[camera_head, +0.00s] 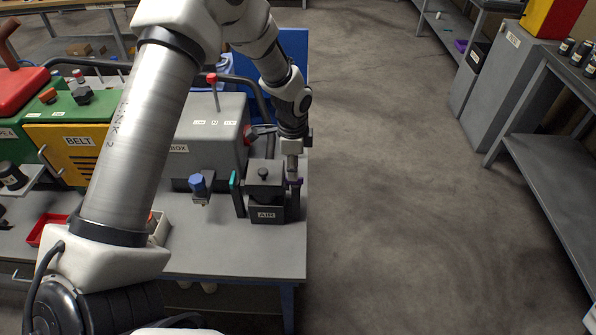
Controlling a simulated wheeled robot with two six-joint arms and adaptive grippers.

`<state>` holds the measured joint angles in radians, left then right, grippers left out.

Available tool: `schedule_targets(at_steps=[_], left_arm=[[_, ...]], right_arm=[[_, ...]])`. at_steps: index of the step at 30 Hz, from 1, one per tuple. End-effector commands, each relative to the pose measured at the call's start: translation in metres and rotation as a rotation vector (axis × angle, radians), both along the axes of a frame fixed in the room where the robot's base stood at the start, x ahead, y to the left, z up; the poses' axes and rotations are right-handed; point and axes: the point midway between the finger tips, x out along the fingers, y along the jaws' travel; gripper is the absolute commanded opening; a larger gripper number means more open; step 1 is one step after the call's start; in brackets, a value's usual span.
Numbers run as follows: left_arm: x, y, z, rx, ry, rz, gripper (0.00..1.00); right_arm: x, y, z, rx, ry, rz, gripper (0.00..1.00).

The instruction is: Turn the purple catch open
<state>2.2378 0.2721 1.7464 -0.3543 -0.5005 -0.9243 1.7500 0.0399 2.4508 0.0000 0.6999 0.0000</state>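A dark grey box labelled AIR (267,214) stands near the right edge of the grey workbench. A small purple catch (298,182) is on its right side, and a teal catch (234,181) is on its left side. The box's top has a black knob (263,173). My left gripper (292,172) points down at the purple catch from above and seems to be at or touching it. Its fingers are small and partly cover the catch, so their opening and any hold cannot be made out. My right gripper is not in view.
A grey gearbox housing (208,145) with a red-knobbed lever (212,79) stands behind the box. A blue-capped part (198,184) is to its left. A yellow BELT cover (75,150) and red tray (50,230) are farther left. Open floor (390,180) lies to the right.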

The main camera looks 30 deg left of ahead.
Motion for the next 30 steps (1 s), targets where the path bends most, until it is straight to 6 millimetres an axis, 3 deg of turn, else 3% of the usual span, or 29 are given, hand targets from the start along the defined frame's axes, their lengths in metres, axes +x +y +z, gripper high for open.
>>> schedule_targets(at_steps=[6,14,17,30], left_arm=[[0.000,0.000,-0.031,0.000,0.001,0.000,0.38],[0.000,0.000,-0.035,0.000,-0.001,0.001,0.38],[0.000,0.000,-0.035,0.000,-0.001,0.001,0.02],[-0.001,-0.001,-0.036,0.000,0.002,0.024,0.00]], right_arm=[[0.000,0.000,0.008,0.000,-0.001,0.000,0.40],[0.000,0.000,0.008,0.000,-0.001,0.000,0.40],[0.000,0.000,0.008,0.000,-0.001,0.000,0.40],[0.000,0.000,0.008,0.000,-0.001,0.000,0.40]])
